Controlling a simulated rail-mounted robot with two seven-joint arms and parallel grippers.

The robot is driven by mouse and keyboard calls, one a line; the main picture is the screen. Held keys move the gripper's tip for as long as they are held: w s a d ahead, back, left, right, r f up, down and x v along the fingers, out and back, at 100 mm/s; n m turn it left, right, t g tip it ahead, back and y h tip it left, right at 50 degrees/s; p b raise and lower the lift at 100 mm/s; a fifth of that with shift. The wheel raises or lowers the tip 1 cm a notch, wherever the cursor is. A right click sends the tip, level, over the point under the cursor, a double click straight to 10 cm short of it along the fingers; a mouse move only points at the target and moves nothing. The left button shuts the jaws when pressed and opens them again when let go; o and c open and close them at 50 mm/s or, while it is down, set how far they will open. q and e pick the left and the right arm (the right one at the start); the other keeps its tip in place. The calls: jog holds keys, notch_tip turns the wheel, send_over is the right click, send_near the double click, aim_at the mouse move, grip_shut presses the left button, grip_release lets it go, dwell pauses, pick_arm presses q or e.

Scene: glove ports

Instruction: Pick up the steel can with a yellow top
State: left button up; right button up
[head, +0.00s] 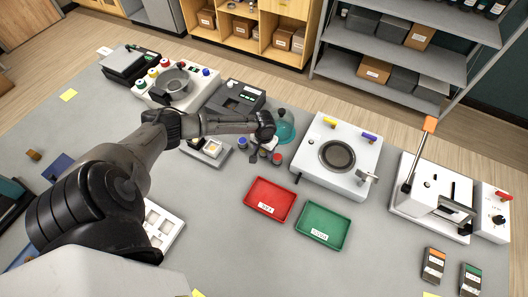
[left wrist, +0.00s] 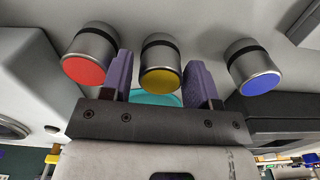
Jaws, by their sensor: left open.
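The steel can with a yellow top (left wrist: 160,65) has a dark band and stands in the left wrist view between the two purple fingers of my left gripper (left wrist: 161,75). The fingers are open, with a gap on each side of the can. In the head view my left gripper (head: 261,152) is over the small cans at mid-table and mostly hides the yellow-topped one. A red-topped can (left wrist: 88,55) and a blue-topped can (left wrist: 252,68) stand outside the fingers on either side. My right gripper is not in view.
A red tray (head: 270,200) and a green tray (head: 321,226) lie in front of the cans. A teal round thing (head: 288,131) is just behind the gripper. A white device with a round well (head: 355,130) stands to the right.

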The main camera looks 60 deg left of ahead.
pick_arm(q)
jog(key=shift+f, duration=0.5)
jog(key=shift+c, duration=0.3)
jog(key=c, duration=0.7)
jog(key=shift+r, duration=0.1)
jog(key=shift+c, duration=0.2)
